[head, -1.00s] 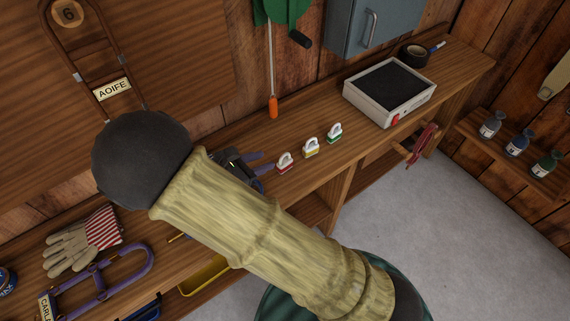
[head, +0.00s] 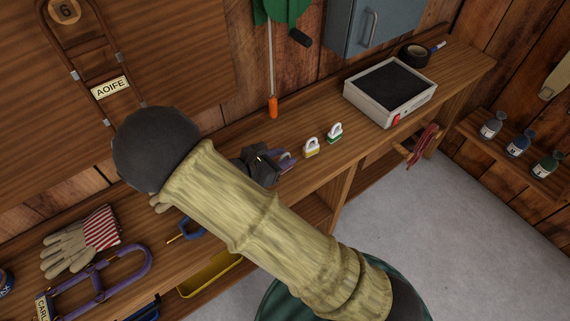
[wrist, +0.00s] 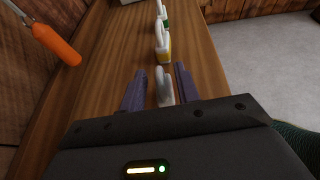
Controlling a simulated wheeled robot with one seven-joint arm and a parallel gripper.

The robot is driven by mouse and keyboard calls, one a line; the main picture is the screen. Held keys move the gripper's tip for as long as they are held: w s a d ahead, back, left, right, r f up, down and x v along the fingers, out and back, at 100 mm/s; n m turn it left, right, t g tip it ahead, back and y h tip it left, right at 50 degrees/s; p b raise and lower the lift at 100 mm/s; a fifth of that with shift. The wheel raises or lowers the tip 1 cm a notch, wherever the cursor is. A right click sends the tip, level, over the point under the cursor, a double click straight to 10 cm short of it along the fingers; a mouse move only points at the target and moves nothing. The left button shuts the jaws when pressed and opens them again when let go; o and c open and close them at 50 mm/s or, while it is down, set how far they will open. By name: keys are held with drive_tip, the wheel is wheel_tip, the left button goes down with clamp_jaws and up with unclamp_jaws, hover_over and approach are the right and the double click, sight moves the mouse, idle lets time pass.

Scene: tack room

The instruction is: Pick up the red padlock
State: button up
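My gripper (head: 287,159) is low over the wooden bench, its purple fingers pointing along the row of padlocks. In the wrist view my gripper (wrist: 160,70) is open, with one finger on each side of a padlock whose pale shackle (wrist: 164,87) shows between them. There is a gap on both sides. This padlock stands where the red one stood; its red body is hidden now. The yellow padlock (head: 312,147) stands just beyond the fingertips, also in the wrist view (wrist: 163,46). The green padlock (head: 335,133) is farther along.
The bench top (head: 262,137) is clear behind the padlocks. A grey box with a dark top (head: 391,88) stands beyond them. An orange-handled tool (head: 273,106) hangs at the wall, close to my wrist's left side. Gloves (head: 75,246) lie at the left.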

sight(282, 156)
idle(0.5)
clamp_jaws()
drive_tip(key=shift+r, duration=0.1)
wheel_tip(282, 156, up, 10)
drive_tip(key=shift+d+f+p, duration=0.1)
drive_tip(key=shift+p, duration=0.7)
